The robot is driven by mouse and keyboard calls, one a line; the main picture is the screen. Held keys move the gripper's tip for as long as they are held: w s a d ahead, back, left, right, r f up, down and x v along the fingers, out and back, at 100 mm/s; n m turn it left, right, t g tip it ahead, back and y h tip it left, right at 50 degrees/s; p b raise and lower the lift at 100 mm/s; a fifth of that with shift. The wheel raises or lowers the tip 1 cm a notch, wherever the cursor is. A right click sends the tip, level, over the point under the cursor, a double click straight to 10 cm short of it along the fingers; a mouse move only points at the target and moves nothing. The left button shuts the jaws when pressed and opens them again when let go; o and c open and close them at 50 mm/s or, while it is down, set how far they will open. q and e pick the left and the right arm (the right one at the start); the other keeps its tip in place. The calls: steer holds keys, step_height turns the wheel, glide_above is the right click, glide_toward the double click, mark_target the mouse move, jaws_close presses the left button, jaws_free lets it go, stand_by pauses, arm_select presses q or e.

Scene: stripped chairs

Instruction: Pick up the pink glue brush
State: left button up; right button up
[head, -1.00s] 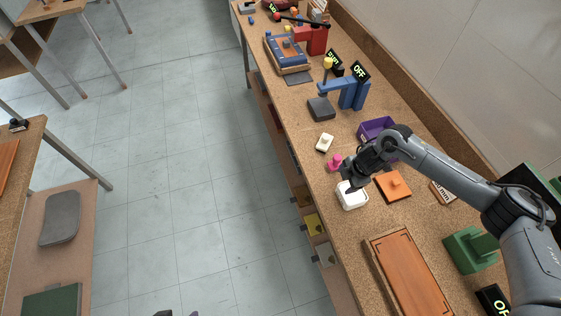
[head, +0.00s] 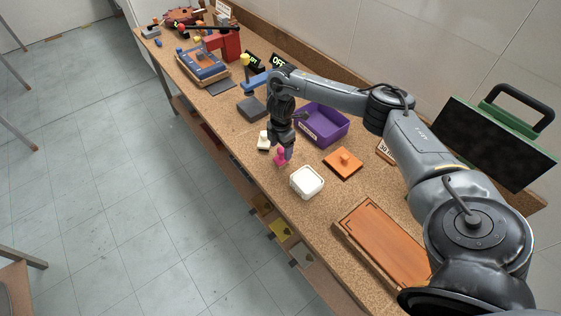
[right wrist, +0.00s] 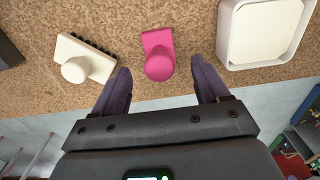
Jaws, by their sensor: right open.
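The pink glue brush (head: 281,155) stands on the cork-topped bench near its front edge. In the right wrist view the pink brush (right wrist: 158,56) has a rounded knob and a flat base. My right gripper (head: 285,153) is right above and at the brush, pointing down. In the right wrist view my right gripper (right wrist: 160,85) is open, with one dark finger to each side of the knob, and it holds nothing. The fingertips partly hide the brush in the head view. My left gripper is not in view.
A white square tub (head: 307,182) stands just right of the brush. A cream brush (head: 264,140) stands just left. A purple bin (head: 322,124) and an orange block with a knob (head: 343,163) lie behind. A wooden panel (head: 385,243) lies nearer on the bench.

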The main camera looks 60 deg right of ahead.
mark_target(282, 158)
step_height(282, 158, down, 4)
steer(key=shift+s+d+f+b, duration=0.1)
steer(key=shift+d+b, duration=0.05)
steer(key=shift+b, duration=0.15)
steer(key=shift+f, duration=0.55)
steer(key=c, duration=1.2)
steer(key=shift+r, duration=0.15)
